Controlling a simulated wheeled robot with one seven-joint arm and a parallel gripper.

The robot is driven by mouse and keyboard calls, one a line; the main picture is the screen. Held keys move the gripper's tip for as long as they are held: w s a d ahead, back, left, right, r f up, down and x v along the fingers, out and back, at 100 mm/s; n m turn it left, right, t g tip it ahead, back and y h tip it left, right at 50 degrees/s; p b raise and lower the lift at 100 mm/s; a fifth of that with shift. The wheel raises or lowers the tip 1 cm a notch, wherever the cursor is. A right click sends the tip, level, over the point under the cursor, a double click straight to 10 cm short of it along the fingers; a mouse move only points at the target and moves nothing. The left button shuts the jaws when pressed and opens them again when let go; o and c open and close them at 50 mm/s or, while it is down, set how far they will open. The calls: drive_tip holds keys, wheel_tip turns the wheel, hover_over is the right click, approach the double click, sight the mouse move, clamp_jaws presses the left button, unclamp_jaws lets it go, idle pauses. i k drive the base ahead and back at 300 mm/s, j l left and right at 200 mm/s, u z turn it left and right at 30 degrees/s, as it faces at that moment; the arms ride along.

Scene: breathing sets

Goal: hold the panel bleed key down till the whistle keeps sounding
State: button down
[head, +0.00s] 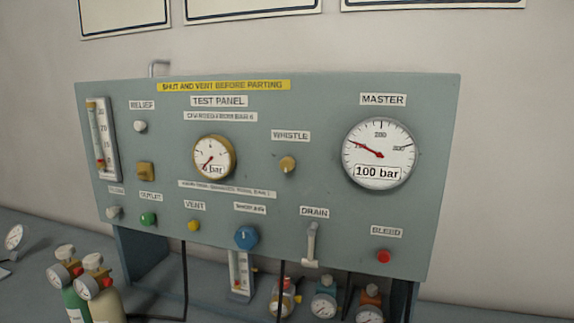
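The grey-green test panel (320,150) stands upright on the bench in the head view. The bleed key is a red round button (384,256) at the panel's lower right, under the label BLEED (387,231). Nothing touches it. The whistle (288,165) is a small brass fitting right of the panel's middle, under its label. Whether it sounds cannot be seen. The master gauge (380,153) at the upper right reads 100 bar on its plate. A smaller brass-rimmed gauge (213,158) sits left of centre, its needle pointing low left. My gripper is not in view.
The panel also carries a blue knob (246,238), a drain lever (311,245), a yellow vent button (194,225) and a green outlet button (148,219). Cylinders with gauges (97,292) stand at the lower left. Several regulators (325,304) sit beneath the panel. Space before the bleed key looks clear.

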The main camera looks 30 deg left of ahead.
sight(383, 256)
drive_tip(key=j+z, duration=0.15)
drive_tip(key=j, duration=0.25)
drive_tip(key=k+j+z, duration=0.2)
drive_tip(key=j, duration=0.2)
drive_tip(key=j+z, duration=0.15)
drive_tip(key=j, duration=0.25)
drive_tip(key=k+j+z, duration=0.15)
drive_tip(key=j, duration=0.2)
